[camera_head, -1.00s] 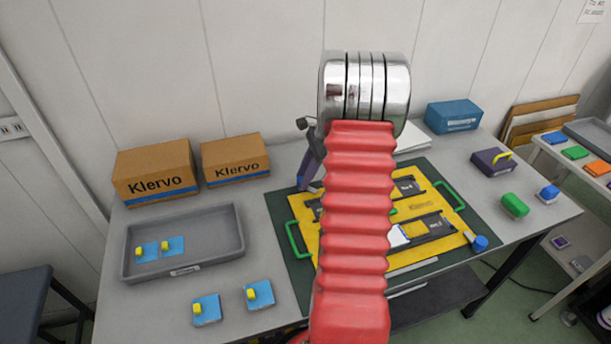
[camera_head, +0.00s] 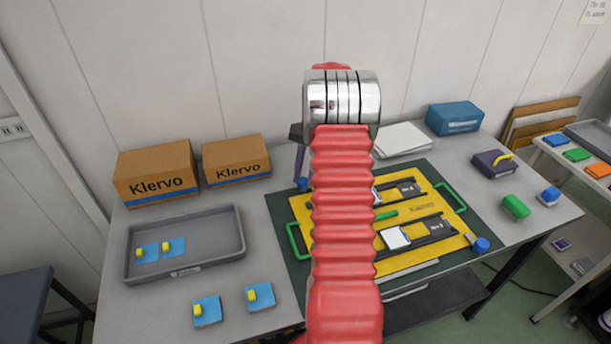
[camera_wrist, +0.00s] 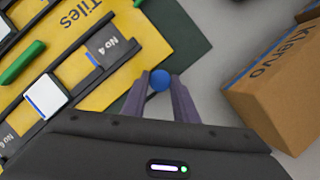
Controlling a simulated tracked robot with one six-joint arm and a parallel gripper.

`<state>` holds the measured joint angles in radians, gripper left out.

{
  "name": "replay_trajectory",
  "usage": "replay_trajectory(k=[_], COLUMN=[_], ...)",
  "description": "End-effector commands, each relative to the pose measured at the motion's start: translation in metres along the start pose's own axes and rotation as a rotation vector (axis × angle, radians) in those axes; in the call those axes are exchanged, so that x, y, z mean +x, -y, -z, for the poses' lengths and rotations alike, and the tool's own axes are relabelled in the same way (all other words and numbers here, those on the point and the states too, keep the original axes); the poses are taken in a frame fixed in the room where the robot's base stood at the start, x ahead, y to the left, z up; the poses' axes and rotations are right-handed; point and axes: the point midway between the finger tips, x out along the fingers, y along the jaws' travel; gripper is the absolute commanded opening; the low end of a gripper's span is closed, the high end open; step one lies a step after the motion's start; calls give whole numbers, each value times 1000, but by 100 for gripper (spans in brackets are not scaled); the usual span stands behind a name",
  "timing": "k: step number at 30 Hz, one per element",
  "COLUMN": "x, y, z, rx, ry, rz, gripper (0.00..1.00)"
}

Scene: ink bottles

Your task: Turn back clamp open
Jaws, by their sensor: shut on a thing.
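The back clamp shows as a round blue knob (camera_head: 303,184) at the back left corner of the yellow board (camera_head: 300,208). In the wrist view the blue knob (camera_wrist: 160,80) sits between the two purple fingertips of my gripper (camera_wrist: 160,84), which is shut on it. In the head view my gripper (camera_head: 301,176) comes down onto the knob from above, partly behind my red arm. The rest of this clamp is hidden by the fingers. Another blue knob (camera_head: 480,243) is at the board's front right corner.
The board lies on a dark green mat (camera_head: 283,208) and has green handles, black rails and a white tile (camera_head: 395,238). Klervo cartons (camera_head: 236,160) stand to the left, close beside the gripper in the wrist view. A grey tray (camera_head: 225,235) is at the left.

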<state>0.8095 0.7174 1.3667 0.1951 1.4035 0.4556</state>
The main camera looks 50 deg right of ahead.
Motion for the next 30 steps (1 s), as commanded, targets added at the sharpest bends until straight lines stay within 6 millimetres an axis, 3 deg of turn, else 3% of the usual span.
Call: replay_trajectory(k=[18,19,26,30], x=[2,2,1,1], y=[-1,-1,0,0], z=[-2,-2,-1,-1], rx=[-53,-53,-53,-53], ry=[9,9,5,4], rz=[-28,-28,-25,-24], gripper=[4,28,44,45])
